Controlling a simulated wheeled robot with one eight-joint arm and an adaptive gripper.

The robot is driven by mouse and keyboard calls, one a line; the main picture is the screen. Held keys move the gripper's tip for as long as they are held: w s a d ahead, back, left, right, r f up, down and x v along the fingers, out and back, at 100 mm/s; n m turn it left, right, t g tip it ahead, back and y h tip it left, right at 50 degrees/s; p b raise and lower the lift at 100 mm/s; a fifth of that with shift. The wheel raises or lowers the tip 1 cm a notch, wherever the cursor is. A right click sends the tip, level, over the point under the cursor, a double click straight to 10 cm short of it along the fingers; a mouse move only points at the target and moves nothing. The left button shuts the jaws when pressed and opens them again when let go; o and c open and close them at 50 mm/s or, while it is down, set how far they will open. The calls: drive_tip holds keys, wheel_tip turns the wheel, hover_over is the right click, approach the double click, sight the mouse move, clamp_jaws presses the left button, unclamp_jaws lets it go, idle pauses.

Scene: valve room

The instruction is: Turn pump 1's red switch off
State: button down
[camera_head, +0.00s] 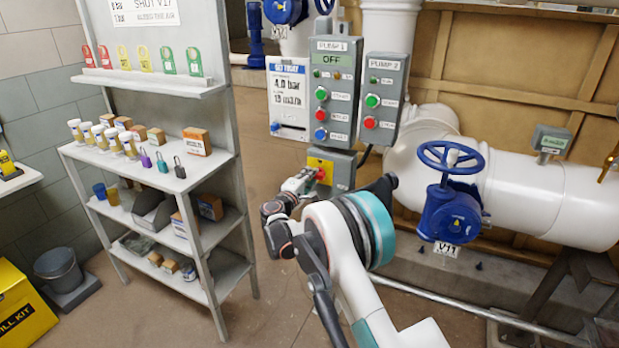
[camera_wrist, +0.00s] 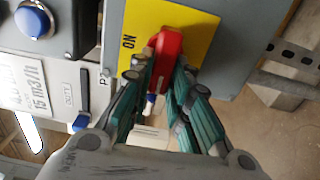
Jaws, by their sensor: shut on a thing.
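Pump 1's red switch (camera_head: 322,174) sits on a yellow plate (camera_head: 318,163) on a grey box below the PUMP 1 panel (camera_head: 333,92), whose display reads OFF. In the wrist view the red switch (camera_wrist: 165,50) is on the yellow plate (camera_wrist: 205,22), with the word ON printed to its left. My gripper (camera_wrist: 162,75) is shut on the red switch, its green-lined fingers on both sides of the handle. In the head view my gripper (camera_head: 304,180) reaches the box from the left. The handle's lower part is partly hidden by the fingers.
The PUMP 2 panel (camera_head: 383,100) stands right of pump 1's panel. A blue handwheel valve (camera_head: 450,190) labelled V11 and white pipes (camera_head: 530,190) are at the right. A shelf rack (camera_head: 150,165) with tags, cups and boxes stands at the left.

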idle(0.3)
drive_tip(key=c, duration=1.5)
unclamp_jaws()
drive_tip(key=shift+a, duration=0.1)
drive_tip(key=v, duration=1.2)
